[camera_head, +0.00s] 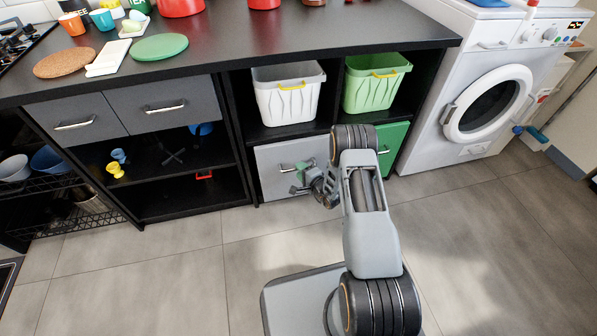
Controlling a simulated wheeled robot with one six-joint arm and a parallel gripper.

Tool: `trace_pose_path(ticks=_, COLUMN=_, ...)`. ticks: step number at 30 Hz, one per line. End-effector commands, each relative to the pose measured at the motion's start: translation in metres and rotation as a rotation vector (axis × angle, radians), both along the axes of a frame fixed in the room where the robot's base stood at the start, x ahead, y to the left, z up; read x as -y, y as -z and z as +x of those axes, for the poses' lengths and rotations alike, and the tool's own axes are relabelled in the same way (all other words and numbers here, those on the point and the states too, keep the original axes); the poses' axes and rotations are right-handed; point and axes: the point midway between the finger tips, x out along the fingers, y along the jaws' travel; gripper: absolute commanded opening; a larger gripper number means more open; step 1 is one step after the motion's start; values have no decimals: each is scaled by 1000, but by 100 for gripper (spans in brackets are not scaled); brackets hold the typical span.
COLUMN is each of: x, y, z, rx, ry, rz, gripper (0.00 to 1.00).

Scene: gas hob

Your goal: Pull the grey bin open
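The grey bin (274,155) sits in the lower left cubby of the black open shelf unit, its front about flush with the frame. Its silver bar handle (285,169) is on the upper middle of the front. My gripper (298,179) is in front of the right half of the bin, close to the handle's right end. Its two fingertips look spread apart, one above the other, with nothing between them. Whether a finger touches the handle I cannot tell. My arm hides the bin's right edge.
A green bin (397,139) with a handle is in the cubby to the right, partly behind my arm. A white basket (287,100) and a light green basket (372,92) stand above. A washing machine (470,100) is on the right. The tiled floor (180,255) in front is clear.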

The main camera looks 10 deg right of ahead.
Motion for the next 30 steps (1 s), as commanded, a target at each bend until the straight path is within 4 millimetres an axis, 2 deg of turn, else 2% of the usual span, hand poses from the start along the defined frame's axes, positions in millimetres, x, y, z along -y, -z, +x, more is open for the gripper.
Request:
trace_pose_path(ticks=6, x=-6, y=4, z=16, rx=1, ry=0, rz=0, gripper=40)
trace_pose_path(ticks=17, x=-8, y=3, z=18, rx=0, ry=0, rz=1, gripper=40)
trace_pose_path(ticks=30, x=-8, y=3, z=18, rx=0, ry=0, rz=1, gripper=0)
